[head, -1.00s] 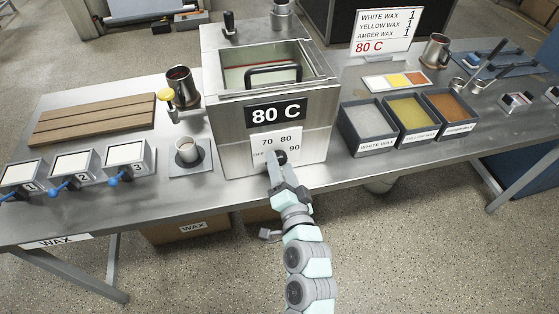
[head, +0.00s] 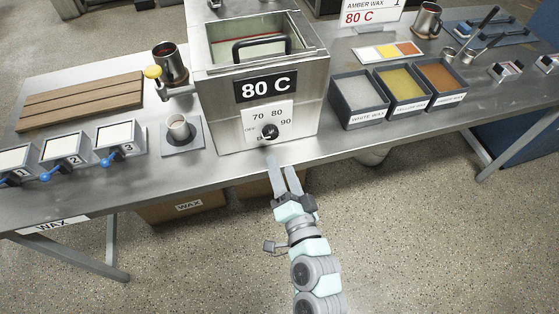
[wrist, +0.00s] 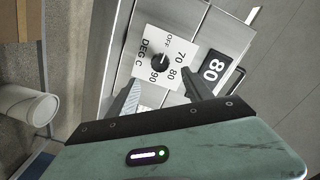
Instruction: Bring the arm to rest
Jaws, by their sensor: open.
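My gripper (head: 280,165) is open and empty in the head view, just in front of the table's front edge and below the dial. The black dial knob (head: 269,131) sits on the white dial plate on the front of the steel wax bath (head: 309,105). The display on the bath (head: 265,87) reads 80 C. In the wrist view the knob (wrist: 160,62) lies beyond my two parted fingers (wrist: 160,97), clear of them, and its pointer direction is hard to read.
White, yellow and amber wax bins (head: 401,92) stand right of the bath. The floor in front of the table (head: 420,230) is clear.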

